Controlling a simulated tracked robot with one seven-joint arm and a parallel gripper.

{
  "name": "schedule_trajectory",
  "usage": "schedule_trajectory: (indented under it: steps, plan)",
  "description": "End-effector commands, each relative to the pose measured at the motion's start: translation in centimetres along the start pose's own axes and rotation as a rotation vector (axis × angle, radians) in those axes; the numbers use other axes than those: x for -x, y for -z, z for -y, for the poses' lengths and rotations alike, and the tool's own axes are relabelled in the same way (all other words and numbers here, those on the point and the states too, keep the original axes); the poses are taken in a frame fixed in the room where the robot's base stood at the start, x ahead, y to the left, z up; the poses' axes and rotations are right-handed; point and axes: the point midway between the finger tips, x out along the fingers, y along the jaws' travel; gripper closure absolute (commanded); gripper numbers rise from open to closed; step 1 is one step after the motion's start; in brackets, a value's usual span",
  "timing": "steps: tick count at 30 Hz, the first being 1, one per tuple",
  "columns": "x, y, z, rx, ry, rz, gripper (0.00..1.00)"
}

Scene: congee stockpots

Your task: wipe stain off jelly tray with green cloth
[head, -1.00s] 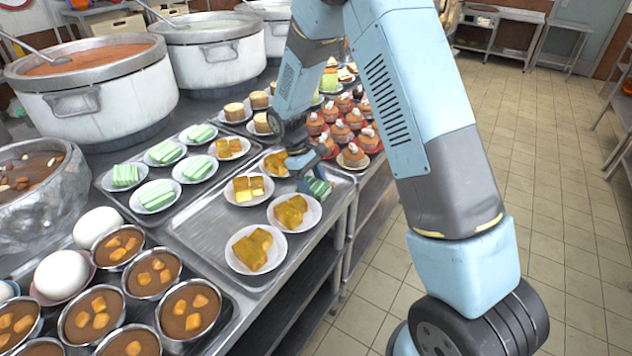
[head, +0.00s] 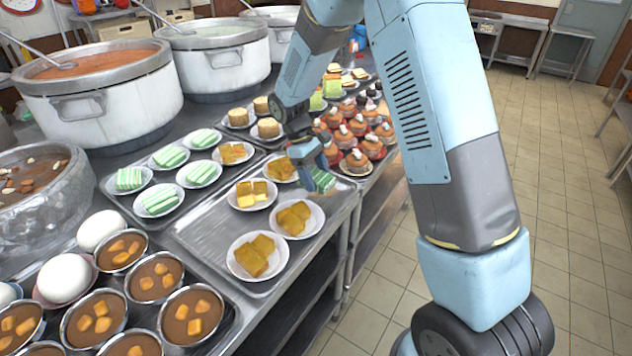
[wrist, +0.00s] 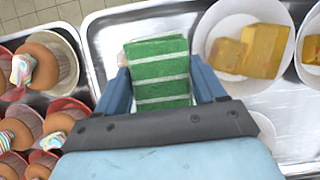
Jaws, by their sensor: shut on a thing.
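My gripper (wrist: 160,87) is shut on the green cloth (wrist: 160,70), which has white stripes and sits between the two fingers in the wrist view. In the head view the cloth (head: 322,180) shows below my gripper (head: 312,172), at the far right corner of the jelly tray. The jelly tray (head: 205,240) is a grey metal tray with several white plates of yellow-brown jelly pieces. In the wrist view the tray (wrist: 112,40) lies under the cloth. I cannot make out a distinct stain; the cloth and gripper hide part of the tray.
A plate of jelly (wrist: 245,45) is close beside the cloth. Cupcakes (head: 358,158) stand on the neighbouring tray. Green-striped cakes (head: 160,200) lie on plates to the left. Large pots (head: 100,95) stand behind. The tray's left part is bare.

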Motion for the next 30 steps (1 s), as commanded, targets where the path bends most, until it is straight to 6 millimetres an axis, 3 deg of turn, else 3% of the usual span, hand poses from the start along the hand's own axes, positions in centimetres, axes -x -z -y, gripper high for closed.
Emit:
schedule_trajectory:
  steps: [14,30]
  plan:
    - [0.6,-0.2,0.0,-0.001,0.000,-0.001,0.55]
    - [3.2,-1.4,0.0,-0.001,0.000,0.000,0.55]
